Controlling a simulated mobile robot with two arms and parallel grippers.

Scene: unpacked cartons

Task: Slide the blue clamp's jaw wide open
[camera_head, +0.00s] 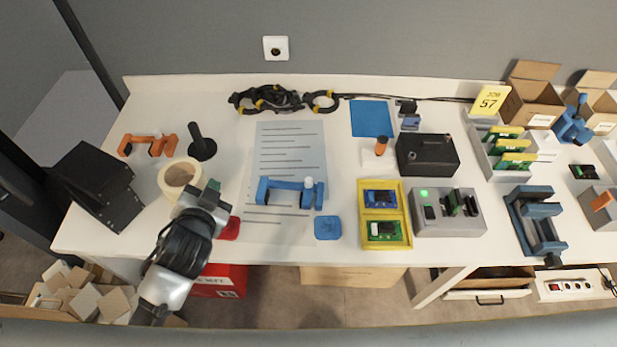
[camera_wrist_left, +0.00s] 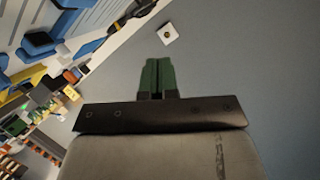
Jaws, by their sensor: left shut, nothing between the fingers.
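The blue clamp (camera_head: 283,186) lies on a printed sheet (camera_head: 290,150) near the middle of the white table. It has a bar, a fixed arm at its left end, and a sliding jaw with a pale knob (camera_head: 308,184) towards its right end. My left gripper (camera_head: 212,186) is left of the clamp, apart from it, above the table's front left part. Its green fingers (camera_wrist_left: 157,78) are together and empty in the left wrist view. Blue shapes show at the upper left of that view, but I cannot tell which is the clamp. My right gripper is not in view.
A tape roll (camera_head: 179,178) stands close to my left gripper. An orange clamp (camera_head: 148,143) and a black stand (camera_head: 201,146) are behind it. A blue block (camera_head: 328,228) lies in front of the sheet; a yellow tray (camera_head: 384,214) and grey fixture (camera_head: 448,212) are to the right.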

